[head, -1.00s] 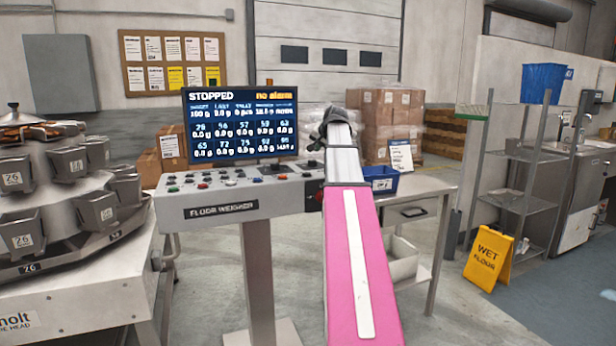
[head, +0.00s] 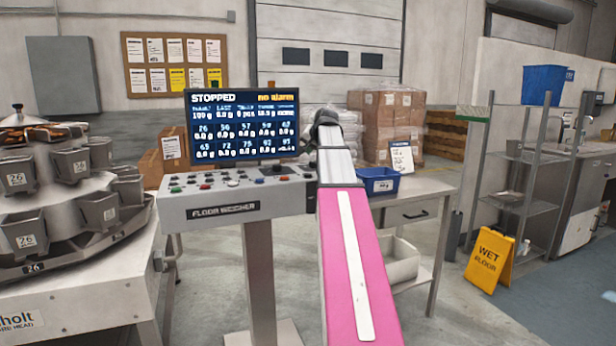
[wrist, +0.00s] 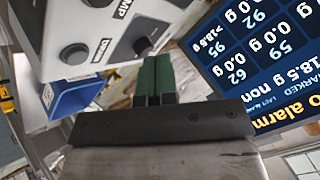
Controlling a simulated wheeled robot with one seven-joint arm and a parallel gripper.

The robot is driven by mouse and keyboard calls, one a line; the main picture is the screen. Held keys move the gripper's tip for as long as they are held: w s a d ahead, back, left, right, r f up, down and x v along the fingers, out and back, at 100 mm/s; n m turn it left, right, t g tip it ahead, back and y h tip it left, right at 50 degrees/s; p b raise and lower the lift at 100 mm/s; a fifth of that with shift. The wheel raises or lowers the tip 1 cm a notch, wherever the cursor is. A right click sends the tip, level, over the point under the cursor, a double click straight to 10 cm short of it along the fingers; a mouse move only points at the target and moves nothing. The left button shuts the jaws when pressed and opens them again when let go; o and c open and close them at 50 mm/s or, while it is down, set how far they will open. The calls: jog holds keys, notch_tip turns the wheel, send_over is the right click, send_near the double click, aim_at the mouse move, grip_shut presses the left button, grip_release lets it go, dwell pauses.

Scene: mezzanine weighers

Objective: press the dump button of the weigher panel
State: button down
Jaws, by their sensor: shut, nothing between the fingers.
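The weigher panel (head: 235,200) is a grey slanted console marked FLOOR WEIGHER, with rows of small coloured buttons below a screen (head: 243,124) reading STOPPED. I cannot tell which button is dump. My gripper (wrist: 154,80) is shut and empty, its green fingertips just below the panel face in that view, apparently apart from it. In the head view my arm hides the fingertips.
A blue bin (head: 378,181) stands on a side table (head: 425,190) right of the panel; it also shows in the wrist view (wrist: 75,98). The multihead weigher (head: 60,250) stands at left. A wet floor sign (head: 490,255) and a wire shelf (head: 520,155) are at right.

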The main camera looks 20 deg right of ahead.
aim_at(310, 175)
jog(key=shift+f, duration=3.15)
jog(key=shift+f, duration=0.1)
jog(key=shift+f, duration=0.3)
jog(key=shift+f, duration=0.45)
dwell(0.4)
jog(key=shift+r, duration=0.85)
jog(key=shift+r, duration=0.15)
jog(key=shift+r, duration=2.35)
